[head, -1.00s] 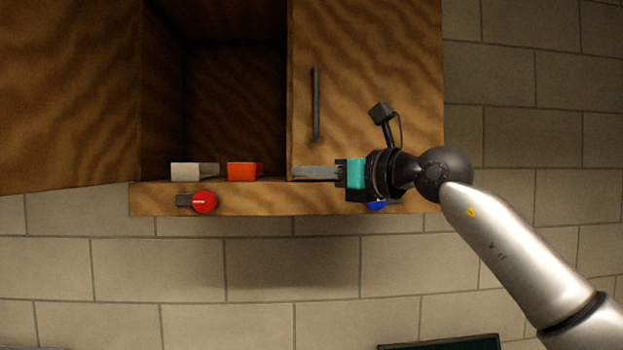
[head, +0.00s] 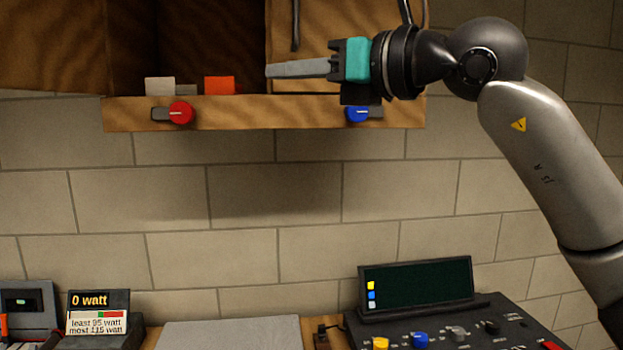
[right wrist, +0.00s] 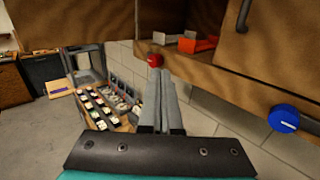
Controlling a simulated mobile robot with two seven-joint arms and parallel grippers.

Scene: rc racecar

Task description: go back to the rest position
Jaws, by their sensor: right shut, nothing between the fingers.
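My right gripper (head: 268,70) is in front of the wall cabinet in the head view, its fingers pointing left and pressed together with nothing between them. The shut fingers also show in the right wrist view (right wrist: 166,85). The arm reaches in from the right side. Behind the fingertips is the cabinet's right door (head: 345,28), which is shut. The left part of the cabinet is open, with a grey-white block (head: 160,86) and an orange-red block (head: 219,85) at its front edge. My left gripper is not in view.
A red knob (head: 180,112) and a blue knob (head: 358,113) sit on the cabinet's lower rail (head: 260,113). Below stand a control console with a dark screen (head: 416,284), a meter reading 0 watt (head: 90,300) and a grey plate (head: 230,333). The wall between is clear.

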